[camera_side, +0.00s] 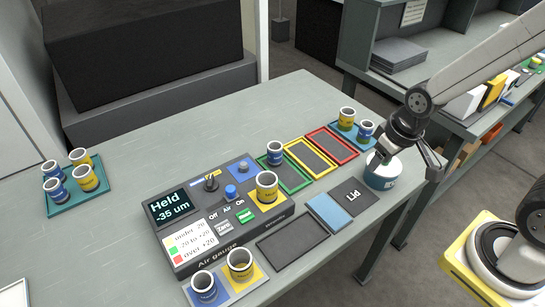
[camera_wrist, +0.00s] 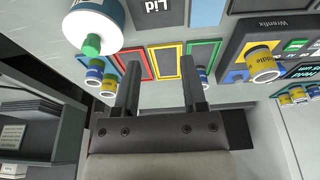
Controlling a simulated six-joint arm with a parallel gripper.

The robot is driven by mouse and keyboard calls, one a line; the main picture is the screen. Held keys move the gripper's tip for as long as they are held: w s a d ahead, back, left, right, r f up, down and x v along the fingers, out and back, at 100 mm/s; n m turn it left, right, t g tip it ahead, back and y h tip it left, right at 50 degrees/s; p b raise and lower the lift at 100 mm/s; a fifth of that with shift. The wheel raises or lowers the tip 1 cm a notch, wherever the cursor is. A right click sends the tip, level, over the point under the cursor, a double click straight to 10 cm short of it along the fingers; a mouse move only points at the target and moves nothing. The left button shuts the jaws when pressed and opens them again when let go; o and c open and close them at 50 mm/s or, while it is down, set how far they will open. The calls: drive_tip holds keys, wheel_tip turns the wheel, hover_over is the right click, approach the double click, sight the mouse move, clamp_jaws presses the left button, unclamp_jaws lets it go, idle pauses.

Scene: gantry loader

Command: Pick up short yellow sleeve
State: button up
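Several yellow sleeves are in view; which one is the short one I cannot tell for certain. In the side view, one yellow sleeve (camera_side: 267,187) stands on the air gauge (camera_side: 190,222). Two yellow sleeves (camera_side: 87,180) stand on the left teal tray (camera_side: 64,207) with blue ones. One more yellow sleeve (camera_side: 240,264) stands on the front pad. My gripper (camera_side: 408,163) is at the table's right side, near the white and blue tub. The wrist view shows my gripper (camera_wrist: 160,92) open and empty.
The tub (camera_side: 381,176) stands on the table's right. Green, yellow and red framed plates (camera_side: 332,144) lie mid-table; a blue sleeve (camera_side: 275,153) stands on the green one. The Lid pad (camera_side: 354,195) and a blue pad lie in front. A shelf bench (camera_side: 385,85) stands behind.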

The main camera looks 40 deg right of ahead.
drive_tip(key=o, duration=0.5)
drive_tip(key=n+y, duration=0.2)
drive_tip(key=n, duration=0.7)
approach(271, 174)
drive_tip(key=f, duration=0.1)
drive_tip(key=a+f, duration=0.1)
drive_tip(key=f, duration=0.1)
drive_tip(key=a+f, duration=0.1)
drive_tip(key=f, duration=0.1)
drive_tip(key=shift+w+a, duration=0.1)
drive_tip(key=shift+w, duration=0.05)
drive_tip(key=shift+f, duration=0.15)
drive_tip(key=shift+x, duration=1.15)
drive_tip(key=shift+f, duration=0.15)
